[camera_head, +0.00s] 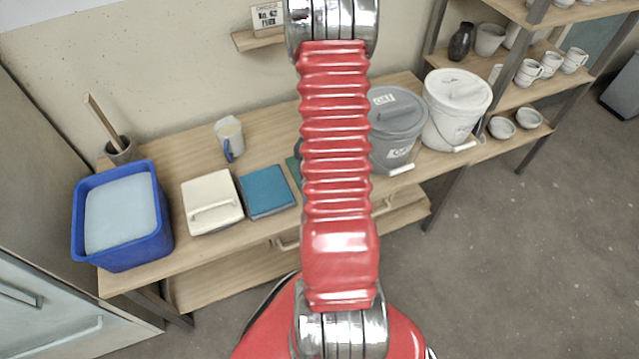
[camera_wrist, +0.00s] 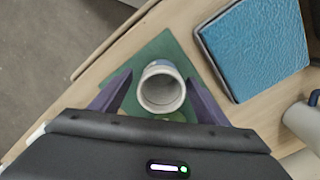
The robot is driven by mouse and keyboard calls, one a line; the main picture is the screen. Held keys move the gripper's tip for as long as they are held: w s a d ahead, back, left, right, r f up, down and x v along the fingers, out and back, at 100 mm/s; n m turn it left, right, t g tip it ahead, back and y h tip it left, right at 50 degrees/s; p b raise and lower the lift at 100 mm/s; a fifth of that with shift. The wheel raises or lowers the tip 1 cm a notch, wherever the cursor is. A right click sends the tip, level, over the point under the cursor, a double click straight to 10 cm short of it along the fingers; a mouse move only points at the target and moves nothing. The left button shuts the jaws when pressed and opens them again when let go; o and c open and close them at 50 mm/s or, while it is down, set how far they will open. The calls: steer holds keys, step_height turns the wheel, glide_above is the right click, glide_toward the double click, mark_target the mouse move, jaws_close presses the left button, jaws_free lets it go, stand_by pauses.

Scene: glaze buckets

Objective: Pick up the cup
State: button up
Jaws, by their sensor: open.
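In the wrist view, a whitish cup (camera_wrist: 161,91) stands on a green mat (camera_wrist: 152,51), and I look down into its round mouth. A little blue shows on its far side. My gripper (camera_wrist: 159,77) is open, with one dark purple finger to each side of the cup; whether either finger touches it I cannot tell. In the head view my red arm hides this cup and my gripper; only a sliver of the green mat (camera_head: 293,168) shows. Another cup (camera_head: 230,137), pale with a blue handle, stands farther back on the wooden bench.
A blue square pad (camera_wrist: 254,45) lies beside the mat. On the bench are a white lidded box (camera_head: 211,203), a blue tub (camera_head: 122,215), a grey bucket (camera_head: 395,128) and a white bucket (camera_head: 455,108). Shelves with cups and bowls stand at the right.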

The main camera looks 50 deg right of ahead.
steer(key=shift+c, duration=0.4)
steer(key=c, duration=1.1)
steer(key=shift+c, duration=0.2)
step_height(320, 180, up, 10)
stand_by(0.4)
steer(key=w+a+f+n, duration=0.1)
steer(key=w+a+n, duration=0.4)
steer(key=w+a, duration=0.5)
steer(key=w, duration=0.2)
steer(key=shift+w+a+f+n, duration=0.3)
steer(key=shift+w, duration=0.1)
